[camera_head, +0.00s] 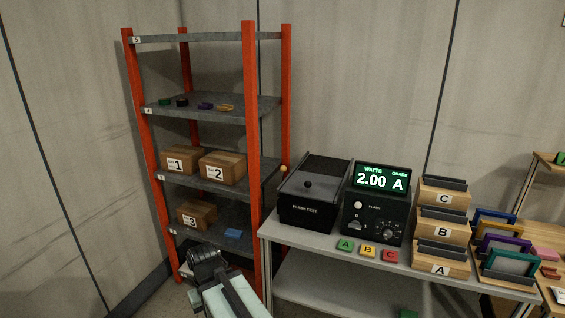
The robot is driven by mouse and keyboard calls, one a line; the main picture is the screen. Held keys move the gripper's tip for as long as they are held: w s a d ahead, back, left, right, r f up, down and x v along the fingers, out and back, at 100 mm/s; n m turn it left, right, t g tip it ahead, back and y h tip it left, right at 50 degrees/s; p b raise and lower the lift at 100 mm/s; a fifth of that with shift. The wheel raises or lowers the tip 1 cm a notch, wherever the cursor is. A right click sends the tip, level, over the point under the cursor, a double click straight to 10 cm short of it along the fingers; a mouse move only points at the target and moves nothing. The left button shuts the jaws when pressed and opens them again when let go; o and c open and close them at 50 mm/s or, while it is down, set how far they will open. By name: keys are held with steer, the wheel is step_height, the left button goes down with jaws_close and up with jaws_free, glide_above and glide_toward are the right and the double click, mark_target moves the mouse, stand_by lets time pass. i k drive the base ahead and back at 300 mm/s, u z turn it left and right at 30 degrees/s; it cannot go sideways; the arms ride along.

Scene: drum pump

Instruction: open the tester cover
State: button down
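The tester is a black box (306,214) marked "FLASH TEST" on the left part of the grey table. Its dark cover (318,172) lies over the top and looks closed, with a round black knob (308,184) near the front. My gripper (204,258) is dark and low in the picture, in front of the shelf's lower levels, left of the table and apart from the tester. Its fingers are small and dark, so I cannot tell whether they are open or shut. I see nothing clearly held in it.
A display unit (376,216) reading "2.00 A" stands right of the tester. Green, yellow and red blocks (368,250) lie along the table's front. Wooden trays C, B and A (441,232) stand further right. An orange-post shelf (252,150) with boxes stands at left.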

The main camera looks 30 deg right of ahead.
mark_target(315, 186)
steer(key=z, duration=0.35)
steer(key=i, duration=0.55)
steer(key=u, duration=0.45)
